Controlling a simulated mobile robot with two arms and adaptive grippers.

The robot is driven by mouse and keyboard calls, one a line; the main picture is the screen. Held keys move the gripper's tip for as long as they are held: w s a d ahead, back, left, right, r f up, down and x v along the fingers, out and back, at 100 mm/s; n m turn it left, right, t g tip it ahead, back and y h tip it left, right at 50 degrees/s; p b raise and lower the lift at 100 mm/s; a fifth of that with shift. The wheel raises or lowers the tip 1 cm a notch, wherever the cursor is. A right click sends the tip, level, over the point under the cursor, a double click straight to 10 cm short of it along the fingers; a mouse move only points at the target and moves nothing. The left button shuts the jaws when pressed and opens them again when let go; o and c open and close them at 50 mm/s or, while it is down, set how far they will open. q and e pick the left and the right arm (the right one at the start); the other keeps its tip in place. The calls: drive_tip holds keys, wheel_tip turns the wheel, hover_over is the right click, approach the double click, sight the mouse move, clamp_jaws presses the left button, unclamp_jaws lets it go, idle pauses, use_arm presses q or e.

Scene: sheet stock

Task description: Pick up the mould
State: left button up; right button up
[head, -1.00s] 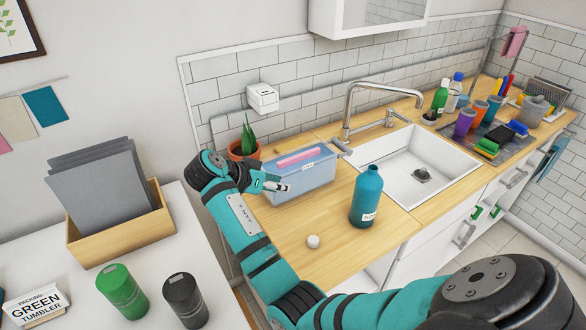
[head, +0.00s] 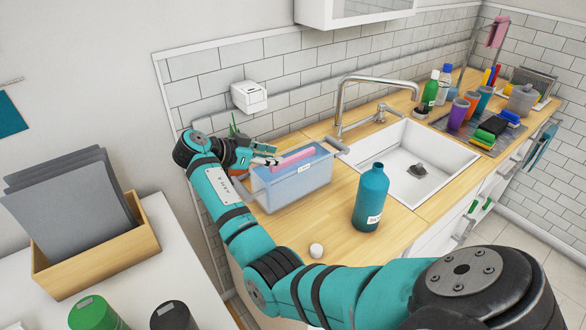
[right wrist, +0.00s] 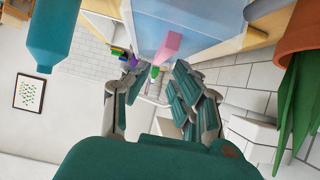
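A translucent blue tub (head: 322,176) with a white label and end handles stands on the wooden counter. A pink flat-edged piece (head: 292,160) shows at its top, and it also shows in the right wrist view (right wrist: 167,45). I cannot tell for sure whether this piece is the mould; nothing else in view reads clearly as one. My right gripper (head: 270,160) is at the tub's left end, at about rim height, pointing toward the pink piece. In the right wrist view its fingers (right wrist: 158,70) are apart with nothing held between them. My left gripper is not in view.
A potted plant (head: 238,136) is close behind my gripper, below a wall box (head: 249,97). The sink (head: 420,160) and tap lie to the right.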

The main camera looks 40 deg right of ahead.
sight(291, 158)
drive_tip(key=shift+p+x, duration=0.3)
drive_tip(key=shift+x, duration=0.9)
drive_tip(key=shift+s+d+p, duration=0.1)
drive_tip(key=shift+d+p, duration=0.2)
drive_tip(key=p+x, duration=0.2)
drive_tip(key=x, duration=0.1)
drive_tip(key=shift+d+f, duration=0.2)
drive_tip(key=shift+d, duration=0.15)
drive_tip(key=shift+d+f, duration=0.35)
drive_tip(key=shift+d, duration=0.05)
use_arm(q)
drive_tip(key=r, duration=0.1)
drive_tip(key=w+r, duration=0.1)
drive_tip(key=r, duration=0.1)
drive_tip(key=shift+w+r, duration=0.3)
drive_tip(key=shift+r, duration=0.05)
use_arm(e)
drive_tip(key=shift+a, duration=0.1)
clamp_jaws()
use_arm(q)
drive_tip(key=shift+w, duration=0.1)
